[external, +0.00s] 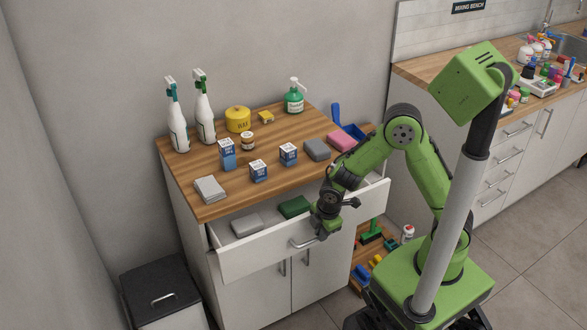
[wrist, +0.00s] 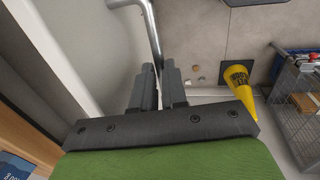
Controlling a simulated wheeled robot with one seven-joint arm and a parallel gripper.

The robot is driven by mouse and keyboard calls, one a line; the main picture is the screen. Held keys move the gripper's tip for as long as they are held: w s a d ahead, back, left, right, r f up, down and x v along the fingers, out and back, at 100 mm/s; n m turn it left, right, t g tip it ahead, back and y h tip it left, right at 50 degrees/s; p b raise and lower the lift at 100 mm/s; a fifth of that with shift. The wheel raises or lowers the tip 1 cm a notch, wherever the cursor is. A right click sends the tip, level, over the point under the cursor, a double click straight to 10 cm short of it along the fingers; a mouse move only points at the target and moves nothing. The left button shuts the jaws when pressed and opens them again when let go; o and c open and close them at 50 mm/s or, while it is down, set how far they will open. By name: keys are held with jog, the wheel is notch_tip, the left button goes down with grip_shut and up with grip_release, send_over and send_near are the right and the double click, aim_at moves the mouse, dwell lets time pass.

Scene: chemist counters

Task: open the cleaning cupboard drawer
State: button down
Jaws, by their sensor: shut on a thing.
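The cleaning cupboard (external: 250,292) is white with a wooden top. Its wide top drawer (external: 250,262) is pulled out, and its inside shows from above. A grey block (external: 246,224) and a green block (external: 295,206) lie in it. The drawer's metal bar handle (external: 301,243) is on the front panel. My gripper (external: 321,236) is at the handle's right part, in front of the panel. In the wrist view my gripper (wrist: 158,86) is shut on the bar handle (wrist: 151,30), with the white drawer front (wrist: 50,45) to the left.
The wrist view shows a yellow cone (wrist: 241,85) and a wire cage (wrist: 295,110) on the floor.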

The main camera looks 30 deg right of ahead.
jog(key=s+b, duration=0.2)
jog(key=s, duration=1.1)
jog(key=c, duration=1.2)
grip_release()
jog(key=shift+o, duration=0.2)
jog(key=shift+r, duration=0.1)
jog(key=s+r+p, duration=0.3)
jog(key=r+p, duration=0.4)
jog(key=r, duration=0.8)
jog(key=shift+r, duration=0.15)
